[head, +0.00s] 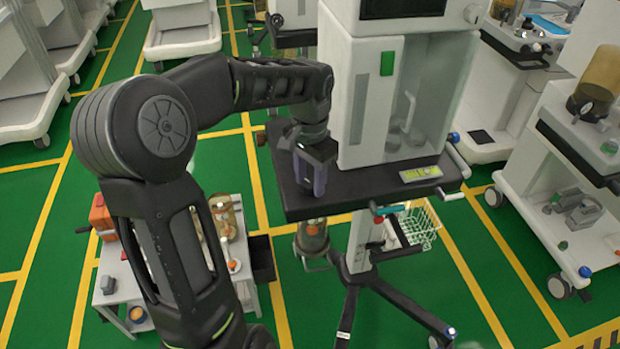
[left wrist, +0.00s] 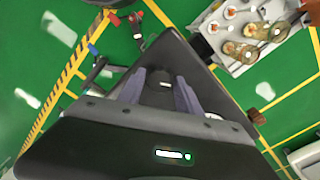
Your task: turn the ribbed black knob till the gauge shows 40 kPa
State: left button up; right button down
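My left gripper (head: 311,182) points down over the left part of the black worktop (head: 375,187) of the middle cart. In the left wrist view its two purple fingers (left wrist: 161,78) stand apart, with dark worktop and a small, unclear grey patch between them. I see nothing held. I cannot make out the ribbed black knob for certain. A small dark knob-like end (head: 261,138) sticks out at the worktop's left edge. No gauge reading is legible. My right gripper is not in view.
A white cabinet (head: 362,95) rises from the worktop just right of my gripper. A small trolley (head: 112,285) with jars stands lower left. Another cart (head: 545,190) stands right, with a dark round dial-like part (head: 588,108).

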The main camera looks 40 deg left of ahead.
aim_at(310, 183)
pick_arm(q)
jog(key=shift+o, duration=1.3)
notch_tip(310, 183, up, 8)
jog(key=shift+f, duration=0.1)
